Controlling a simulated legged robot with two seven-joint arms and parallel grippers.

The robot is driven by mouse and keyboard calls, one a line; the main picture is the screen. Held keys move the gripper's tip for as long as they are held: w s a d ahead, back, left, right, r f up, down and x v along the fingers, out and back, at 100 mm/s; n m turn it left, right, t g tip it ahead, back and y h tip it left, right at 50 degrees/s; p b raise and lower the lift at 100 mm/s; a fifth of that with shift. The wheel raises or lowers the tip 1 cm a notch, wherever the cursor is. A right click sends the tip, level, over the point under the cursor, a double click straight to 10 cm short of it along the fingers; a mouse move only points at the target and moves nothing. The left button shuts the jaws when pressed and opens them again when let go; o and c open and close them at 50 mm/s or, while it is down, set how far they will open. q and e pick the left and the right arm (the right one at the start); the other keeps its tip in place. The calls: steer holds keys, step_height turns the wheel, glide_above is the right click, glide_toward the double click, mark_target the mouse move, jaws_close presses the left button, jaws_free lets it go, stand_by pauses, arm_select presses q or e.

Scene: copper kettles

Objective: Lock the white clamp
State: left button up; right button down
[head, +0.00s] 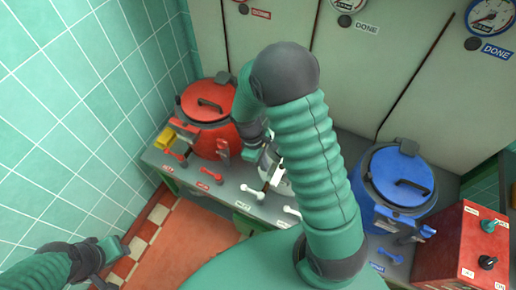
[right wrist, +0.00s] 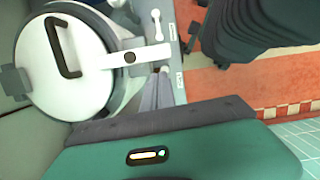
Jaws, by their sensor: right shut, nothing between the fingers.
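The white kettle lid (right wrist: 68,62), with a black handle, fills the left of the right wrist view. The white clamp (right wrist: 165,56) is a flat bar with a dark knob, reaching from the lid's right side out past the rim. My right gripper (right wrist: 156,82) is shut and empty, its grey fingertips at or just beside the bar; I cannot tell whether they touch it. In the head view my right arm hides most of the white kettle (head: 270,162). My left gripper (head: 116,262) is at the lower left, away from the kettles; its finger opening is unclear.
A red kettle (head: 205,103) stands to the left and a blue kettle (head: 398,178) to the right on the grey bench (head: 228,190). Small red and white levers line its front. A red control box (head: 462,250) is at the right. Tiled wall (head: 75,100) bounds the left.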

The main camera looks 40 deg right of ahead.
steer(key=v, duration=1)
steer(key=shift+r+b, duration=0.3)
steer(key=shift+r, duration=0.05)
steer(key=shift+w+a, duration=0.1)
